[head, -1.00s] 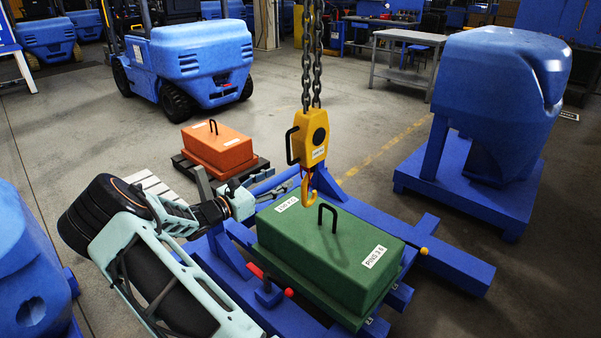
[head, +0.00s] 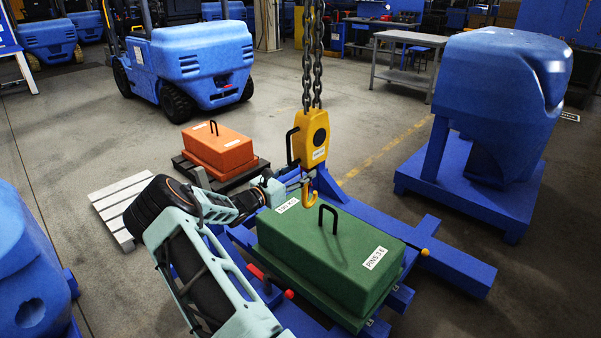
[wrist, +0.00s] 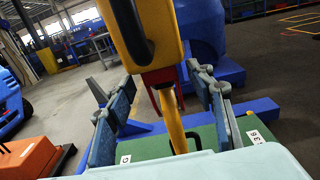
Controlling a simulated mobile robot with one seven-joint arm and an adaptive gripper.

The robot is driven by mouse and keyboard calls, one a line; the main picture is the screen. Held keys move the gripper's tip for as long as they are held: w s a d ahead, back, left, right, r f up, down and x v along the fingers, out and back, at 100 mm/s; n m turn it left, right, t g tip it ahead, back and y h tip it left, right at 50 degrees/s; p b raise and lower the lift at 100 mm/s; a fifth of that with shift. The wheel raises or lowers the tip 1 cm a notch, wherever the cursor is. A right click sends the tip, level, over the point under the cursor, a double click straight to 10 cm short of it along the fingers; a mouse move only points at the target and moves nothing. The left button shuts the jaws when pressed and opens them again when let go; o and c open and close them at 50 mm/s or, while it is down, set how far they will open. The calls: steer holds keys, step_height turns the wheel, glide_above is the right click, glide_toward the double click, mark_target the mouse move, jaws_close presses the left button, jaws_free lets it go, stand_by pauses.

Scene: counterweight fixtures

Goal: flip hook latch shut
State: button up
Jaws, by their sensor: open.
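The yellow hook block (head: 313,137) hangs from a chain, with its yellow hook (head: 314,190) just above the green counterweight (head: 335,255). The hook appears beside the counterweight's black handle (head: 328,216); I cannot tell whether they touch. In the wrist view the hook shank (wrist: 174,122) runs down between my fingers. A red piece under the block, which looks like the latch (wrist: 181,95), shows behind the shank; its exact position is unclear. My gripper (head: 296,184) is open at the hook, also seen in the wrist view (wrist: 164,88), one finger on each side of the shank, apparently clear of it.
The counterweight sits on a blue frame (head: 455,268) with a red lever (head: 255,271) at its left. An orange weight (head: 218,148) lies on a dark pallet behind. A white pallet (head: 118,203) is at left. A blue machine (head: 500,95) stands at right.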

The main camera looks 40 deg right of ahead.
steer(key=shift+c, duration=0.3)
jaws_close()
